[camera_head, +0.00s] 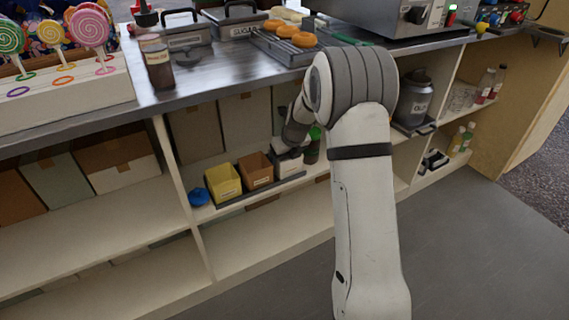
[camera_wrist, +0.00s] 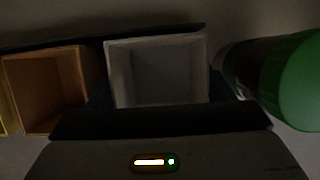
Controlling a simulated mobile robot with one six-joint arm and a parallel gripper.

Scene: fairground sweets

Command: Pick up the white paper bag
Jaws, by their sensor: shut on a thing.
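The white paper bag (camera_head: 289,168) stands upright on the lower shelf, at the right end of a short row of bags. In the wrist view the white bag (camera_wrist: 157,72) is open at the top and looks empty inside. My gripper (camera_head: 290,148) reaches down over it from the counter side and is shut on it. In the wrist view dark finger parts of my gripper (camera_wrist: 160,97) show at both sides of the bag. My arm hides part of the bag in the head view. I cannot tell whether it is clear of its tray.
A brown bag (camera_head: 256,172) and a yellow bag (camera_head: 223,184) stand close on the left on a dark tray (camera_head: 262,193). A green-capped bottle (camera_wrist: 285,80) stands close on the right. The counter (camera_head: 200,75) overhangs the shelf. A blue object (camera_head: 199,196) lies further left.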

